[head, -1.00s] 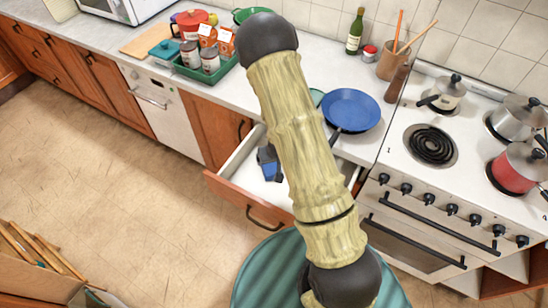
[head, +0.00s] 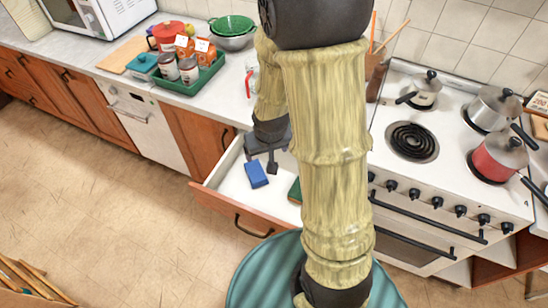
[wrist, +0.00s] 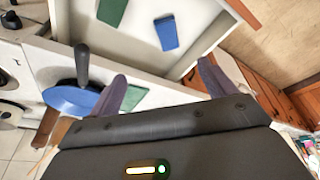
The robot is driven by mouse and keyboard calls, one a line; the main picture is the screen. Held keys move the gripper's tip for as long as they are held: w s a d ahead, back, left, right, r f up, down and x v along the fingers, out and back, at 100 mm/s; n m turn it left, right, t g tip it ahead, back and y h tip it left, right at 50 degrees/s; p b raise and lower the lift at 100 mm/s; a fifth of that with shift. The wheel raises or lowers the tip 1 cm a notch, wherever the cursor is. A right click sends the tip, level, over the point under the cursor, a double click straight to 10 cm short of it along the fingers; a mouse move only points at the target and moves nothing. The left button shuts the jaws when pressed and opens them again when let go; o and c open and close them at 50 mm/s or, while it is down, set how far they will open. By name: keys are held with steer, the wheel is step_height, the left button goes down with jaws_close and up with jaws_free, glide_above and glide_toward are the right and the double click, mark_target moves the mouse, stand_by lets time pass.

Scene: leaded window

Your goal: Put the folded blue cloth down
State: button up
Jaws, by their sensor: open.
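The folded blue cloth (head: 257,174) lies flat on the white floor of the open drawer. It also shows in the wrist view (wrist: 166,33), with nothing touching it. My gripper (head: 262,163) is above the drawer at its counter side, apart from the cloth. In the wrist view its two fingers (wrist: 163,82) are spread wide with nothing between them. My arm hides part of the drawer in the head view.
A green cloth (wrist: 113,12) lies in the drawer beside the blue one; another green piece (wrist: 132,98) is on the counter. A blue pan (wrist: 70,99) sits near it. The stove (head: 440,160) stands right of the drawer. A green tray (head: 190,82) holds jars and cartons.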

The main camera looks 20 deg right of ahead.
steer(key=s+r, duration=0.7)
steer(key=s, duration=0.1)
steer(key=shift+a+g, duration=0.4)
steer(key=shift+a, duration=0.05)
steer(key=shift+s, duration=0.1)
stand_by(0.5)
